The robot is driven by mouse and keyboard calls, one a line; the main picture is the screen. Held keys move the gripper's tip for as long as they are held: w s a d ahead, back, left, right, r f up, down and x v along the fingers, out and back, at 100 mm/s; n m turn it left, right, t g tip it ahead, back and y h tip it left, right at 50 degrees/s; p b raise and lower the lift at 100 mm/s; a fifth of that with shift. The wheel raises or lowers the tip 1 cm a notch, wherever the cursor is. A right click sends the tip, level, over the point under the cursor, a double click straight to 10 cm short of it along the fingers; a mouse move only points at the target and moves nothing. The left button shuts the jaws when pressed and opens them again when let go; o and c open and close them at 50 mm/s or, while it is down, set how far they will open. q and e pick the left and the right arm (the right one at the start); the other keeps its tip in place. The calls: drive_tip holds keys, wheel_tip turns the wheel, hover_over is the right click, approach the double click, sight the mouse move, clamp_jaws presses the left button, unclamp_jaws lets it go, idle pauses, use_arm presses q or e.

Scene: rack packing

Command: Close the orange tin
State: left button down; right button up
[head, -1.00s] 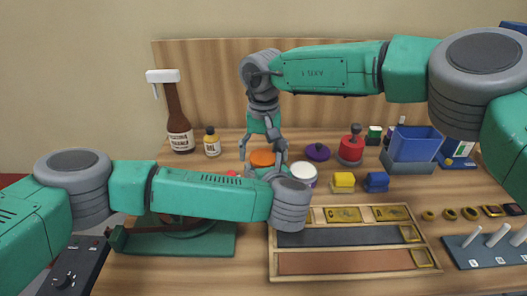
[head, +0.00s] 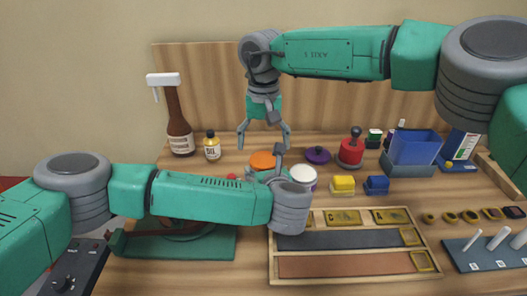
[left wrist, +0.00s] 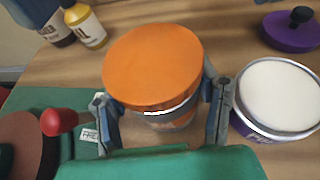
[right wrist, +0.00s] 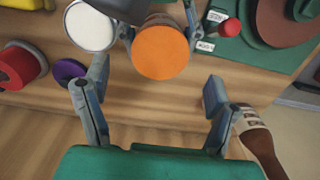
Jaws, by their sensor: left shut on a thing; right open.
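The orange tin's lid (head: 262,160) lies on top of the tin, behind my left gripper. In the left wrist view the orange lid (left wrist: 152,66) covers the tin's top, with a strip of silver rim (left wrist: 170,107) showing below its near edge. I cannot tell whether it is pressed fully down. My left gripper (left wrist: 160,98) is shut around the body of the orange tin (left wrist: 172,121), a finger on each side. My right gripper (head: 264,146) is open and empty above the lid, apart from it. Its spread fingers (right wrist: 150,92) also show in the right wrist view.
An open tin with white contents (head: 302,174) stands close on the right, its purple lid (head: 317,154) behind it. A red stamp (head: 350,152) and yellow (head: 343,184) and blue (head: 376,184) blocks stand farther right. Bottles (head: 179,130) stand at the back left; a wooden tray (head: 345,279) lies in front.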

drive_tip(key=o, duration=0.5)
drive_tip(key=shift+r, duration=0.15)
wheel_tip(320, 180, up, 12)
drive_tip(key=shift+w+f, duration=0.15)
use_arm(q)
drive_tip(key=shift+c, duration=2.3)
unclamp_jaws()
drive_tip(key=v, duration=1.2)
drive_tip(key=shift+f, duration=0.1)
